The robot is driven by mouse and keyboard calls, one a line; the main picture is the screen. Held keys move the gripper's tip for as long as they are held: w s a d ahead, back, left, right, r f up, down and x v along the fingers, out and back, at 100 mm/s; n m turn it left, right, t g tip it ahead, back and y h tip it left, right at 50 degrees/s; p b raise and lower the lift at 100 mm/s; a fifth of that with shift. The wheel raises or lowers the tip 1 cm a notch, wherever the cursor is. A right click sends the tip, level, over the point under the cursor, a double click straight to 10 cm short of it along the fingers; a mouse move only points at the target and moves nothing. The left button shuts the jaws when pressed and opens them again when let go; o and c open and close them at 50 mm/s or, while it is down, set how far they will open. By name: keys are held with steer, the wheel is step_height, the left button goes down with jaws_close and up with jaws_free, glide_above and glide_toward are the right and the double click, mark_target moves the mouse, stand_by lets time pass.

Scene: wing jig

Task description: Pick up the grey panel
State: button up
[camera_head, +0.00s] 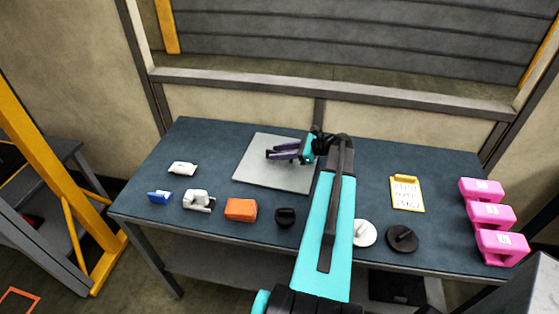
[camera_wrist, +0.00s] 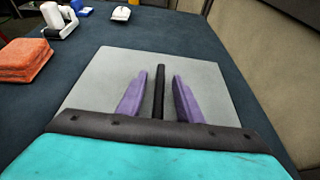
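The grey panel (camera_head: 260,175) is a flat square sheet lying on the dark blue table. It fills the middle of the wrist view (camera_wrist: 212,80). My gripper (camera_head: 269,154) is above the panel, with its two purple fingers pointing left in the head view. The fingers are apart in the wrist view (camera_wrist: 160,78), with a gap on each side of a dark bar between them. I cannot tell whether this bar belongs to the panel or to my gripper. The panel's near part is hidden by my gripper in the wrist view.
On the dark blue table (camera_head: 215,140), an orange block (camera_head: 241,209), a white object (camera_head: 198,200), a blue item (camera_head: 159,197) and a black item (camera_head: 285,217) stand along the front. A yellow clipboard (camera_head: 407,194), black disc (camera_head: 402,238) and pink blocks (camera_head: 490,214) are at right.

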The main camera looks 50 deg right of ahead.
mark_target(279, 152)
steer(key=shift+c, duration=0.5)
jaws_close()
steer(key=shift+r, duration=0.2)
steer(key=shift+r+b, duration=1.5)
steer(key=shift+r, duration=3.3)
steer(key=shift+w+a, duration=0.1)
